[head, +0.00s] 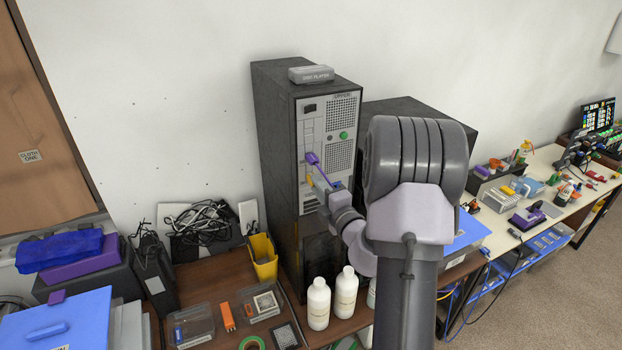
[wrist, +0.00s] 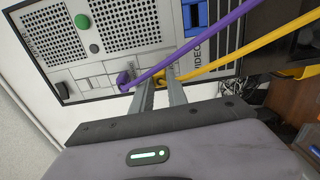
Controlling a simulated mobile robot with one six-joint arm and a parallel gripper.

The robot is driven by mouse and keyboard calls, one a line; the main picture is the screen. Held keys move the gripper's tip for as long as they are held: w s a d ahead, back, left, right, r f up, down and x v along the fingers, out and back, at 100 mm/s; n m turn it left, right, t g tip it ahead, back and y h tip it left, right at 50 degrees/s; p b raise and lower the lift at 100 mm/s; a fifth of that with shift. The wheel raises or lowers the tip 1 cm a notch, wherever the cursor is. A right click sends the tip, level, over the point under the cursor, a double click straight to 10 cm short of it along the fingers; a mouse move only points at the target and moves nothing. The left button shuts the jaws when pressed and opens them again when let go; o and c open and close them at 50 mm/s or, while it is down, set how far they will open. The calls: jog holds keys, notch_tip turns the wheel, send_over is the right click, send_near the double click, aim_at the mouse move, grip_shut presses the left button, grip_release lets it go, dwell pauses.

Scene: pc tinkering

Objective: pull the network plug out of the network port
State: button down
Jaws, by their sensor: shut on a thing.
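The black PC tower (head: 275,135) stands upright with its grey port panel (head: 341,152) facing me. The panel also fills the top of the wrist view (wrist: 110,58). My gripper (wrist: 161,81) is shut on a yellow plug (wrist: 162,82) at the panel; I take this to be the network plug. Its yellow cable (wrist: 235,57) runs off to the right. I cannot tell how deep the plug sits, and the fingers hide the port's edges. In the head view my gripper (head: 322,183) is at the panel, beside the yellow plug (head: 309,180).
A purple plug (wrist: 126,83) with a purple cable (wrist: 200,42) sits close beside my left finger. A box labelled disk player (head: 311,74) lies on the tower. White bottles (head: 346,292) and a yellow bin (head: 263,257) stand below on the cluttered table.

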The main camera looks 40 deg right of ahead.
jog(key=v, duration=0.5)
jog(key=shift+s+a+b, duration=0.1)
jog(key=shift+s+b, duration=0.1)
jog(key=shift+b, duration=0.1)
jog(key=shift+r, duration=0.15)
jog(key=s+a+r+p, duration=0.1)
jog(key=s+r+p, duration=0.1)
jog(key=s, duration=0.3)
jog(key=shift+s+a+r, duration=0.2)
jog(key=shift+s+r, duration=0.2)
